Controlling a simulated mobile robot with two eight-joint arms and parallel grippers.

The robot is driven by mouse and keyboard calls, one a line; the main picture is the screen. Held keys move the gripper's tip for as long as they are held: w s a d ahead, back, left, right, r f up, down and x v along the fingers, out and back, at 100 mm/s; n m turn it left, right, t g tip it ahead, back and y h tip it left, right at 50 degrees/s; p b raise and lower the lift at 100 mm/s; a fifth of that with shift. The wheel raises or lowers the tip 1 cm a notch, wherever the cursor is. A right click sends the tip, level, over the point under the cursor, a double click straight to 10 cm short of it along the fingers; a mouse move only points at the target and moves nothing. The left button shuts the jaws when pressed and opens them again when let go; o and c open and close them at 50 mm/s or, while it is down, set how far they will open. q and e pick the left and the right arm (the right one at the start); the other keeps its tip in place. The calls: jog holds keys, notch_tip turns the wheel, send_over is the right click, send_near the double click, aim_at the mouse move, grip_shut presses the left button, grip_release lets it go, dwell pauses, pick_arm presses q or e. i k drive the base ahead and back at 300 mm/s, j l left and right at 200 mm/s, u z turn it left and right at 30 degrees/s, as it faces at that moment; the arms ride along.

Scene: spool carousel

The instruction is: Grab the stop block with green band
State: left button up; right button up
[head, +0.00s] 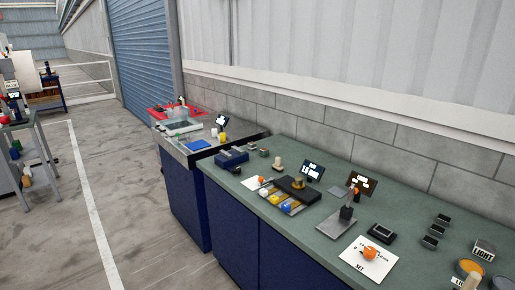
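I cannot make out a stop block with a green band in the head view; any green band is too small to tell. Several small dark blocks sit on the right part of the green-grey bench (330,225): one at the back (442,219), one in the middle (436,230) and one in front (430,242). A larger dark block (382,233) lies to their left. More small dark grey blocks (262,152) lie at the bench's far left end. Neither of my grippers is in view.
A white SET sheet (362,266) holds an orange ball (369,253). A LIGHT box (483,249) is at right. A second counter (176,150) stands beyond; open floor (60,220) lies left.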

aim_at(264, 151)
jog(key=i+j, duration=0.3)
jog(key=i, duration=0.2)
jog(key=i+j, duration=0.3)
jog(key=i, duration=0.25)
jog(key=i+j, duration=0.3)
jog(key=i, duration=0.2)
jog(key=i+j, duration=0.3)
jog(key=i, duration=0.2)
jog(key=i+j, duration=0.3)
jog(key=i, duration=0.2)
jog(key=i+j, duration=0.1)
jog(key=i, duration=0.4)
jog(key=z, duration=0.05)
